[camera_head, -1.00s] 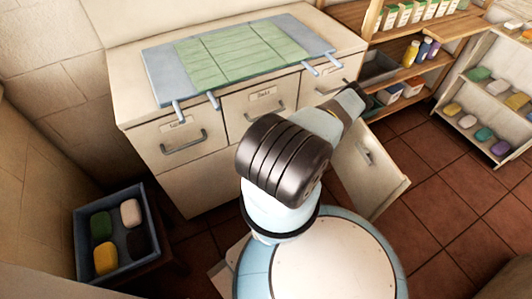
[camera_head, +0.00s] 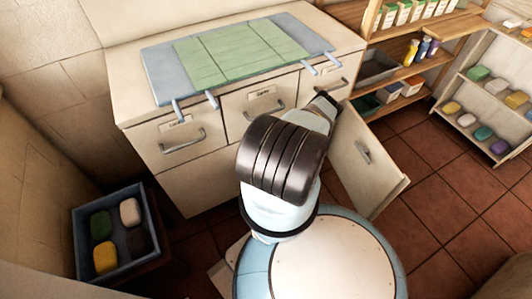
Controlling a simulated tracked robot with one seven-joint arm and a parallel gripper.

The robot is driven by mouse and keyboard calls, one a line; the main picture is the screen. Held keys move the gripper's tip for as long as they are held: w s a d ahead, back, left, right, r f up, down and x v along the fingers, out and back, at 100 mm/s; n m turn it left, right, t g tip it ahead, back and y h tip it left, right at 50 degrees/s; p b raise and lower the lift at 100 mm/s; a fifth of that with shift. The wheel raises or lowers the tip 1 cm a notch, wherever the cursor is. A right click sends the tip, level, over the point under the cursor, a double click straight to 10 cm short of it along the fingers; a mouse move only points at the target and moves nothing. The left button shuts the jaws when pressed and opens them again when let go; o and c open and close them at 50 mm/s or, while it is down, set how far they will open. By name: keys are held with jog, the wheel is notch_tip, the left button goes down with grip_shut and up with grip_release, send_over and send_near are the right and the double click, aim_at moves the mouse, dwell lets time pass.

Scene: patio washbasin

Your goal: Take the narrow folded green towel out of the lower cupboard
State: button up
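The lower cupboard's door (camera_head: 366,165) stands open at the right of the white cabinet (camera_head: 180,190). The cupboard's inside is hidden behind my arm and the cabinet front, and no towel shows in it. My gripper (camera_head: 328,98) is a small dark shape at the end of my arm, in front of the right drawer and near the open door's upper left edge. Its fingers are too small and turned away to tell whether they are open or hold anything. Green folded cloths (camera_head: 245,52) lie side by side on a blue-grey mat on the cabinet top.
Several drawers with handles line the cabinet front, such as the left drawer (camera_head: 175,140). A dark crate (camera_head: 84,240) with coloured pieces stands at lower left. Shelves (camera_head: 405,70) with bottles and a white rack (camera_head: 490,95) stand at right. Tiled floor (camera_head: 430,190) is clear at right.

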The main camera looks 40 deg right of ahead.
jog(key=c, duration=1.1)
jog(key=shift+w, duration=0.1)
jog(key=shift+r, duration=0.15)
